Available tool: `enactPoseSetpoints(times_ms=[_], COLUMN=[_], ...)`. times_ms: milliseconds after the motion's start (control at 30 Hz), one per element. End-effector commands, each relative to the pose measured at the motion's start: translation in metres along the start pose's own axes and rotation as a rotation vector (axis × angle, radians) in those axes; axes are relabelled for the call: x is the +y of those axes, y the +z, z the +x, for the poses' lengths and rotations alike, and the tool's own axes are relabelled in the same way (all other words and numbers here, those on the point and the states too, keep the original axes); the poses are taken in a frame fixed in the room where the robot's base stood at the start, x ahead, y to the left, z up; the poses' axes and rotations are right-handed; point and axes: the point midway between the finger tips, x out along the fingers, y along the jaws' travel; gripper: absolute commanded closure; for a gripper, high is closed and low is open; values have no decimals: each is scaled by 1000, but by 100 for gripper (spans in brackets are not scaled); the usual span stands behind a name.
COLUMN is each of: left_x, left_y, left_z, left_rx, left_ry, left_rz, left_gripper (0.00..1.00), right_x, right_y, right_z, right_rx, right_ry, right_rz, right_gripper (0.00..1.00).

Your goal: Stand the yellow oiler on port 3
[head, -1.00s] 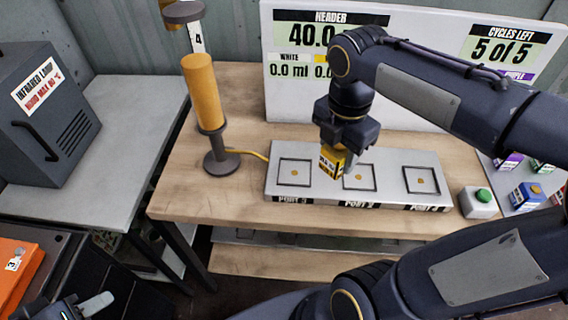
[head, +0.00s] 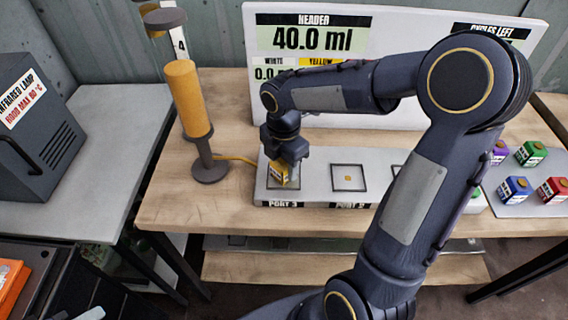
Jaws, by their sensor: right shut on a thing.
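The yellow oiler (head: 281,174), a small yellow block with a dark-and-white label, is in the jaws of my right gripper (head: 287,162). My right gripper is shut on it from above. The oiler is upright or nearly so, over the square outline of port 3 (head: 264,186), the leftmost port on the grey strip (head: 318,186). The gripper and oiler hide much of that outline. I cannot tell whether the oiler's base touches the port. Only a pale sliver, perhaps of my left gripper (head: 88,314), shows at the bottom left edge.
Port 2 (head: 348,178) is bare apart from its yellow dot; my arm partly hides the port to its right. A yellow cylinder on a dark stand (head: 187,98) rises close left of the strip. Several coloured blocks sit on a pale tray (head: 500,206) at the right. A display board (head: 258,95) stands behind.

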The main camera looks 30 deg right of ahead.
Motion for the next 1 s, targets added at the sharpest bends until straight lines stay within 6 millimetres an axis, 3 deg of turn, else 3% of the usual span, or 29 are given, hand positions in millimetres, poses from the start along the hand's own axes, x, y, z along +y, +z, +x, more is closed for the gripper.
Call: enactPoseSetpoints(times_ms=[333,367,500,800,1000], left_x=[-1,-1,0,0,2], left_y=[1,1,1,0,-2], left_z=[2,1,1,0,-3], left_rx=[0,0,0,0,0], left_ry=[0,0,0,0,0], left_rz=[0,0,0,0,0], left_gripper=[64,64,64,64,64], right_x=[0,0,0,0,1], right_y=[0,0,0,0,1], right_z=[4,3,2,0,-24], right_rx=[-1,-1,-1,-1,-3], right_ry=[1,1,1,2,7], right_rz=[1,1,1,1,2], right_gripper=[80,51,33,33,33])
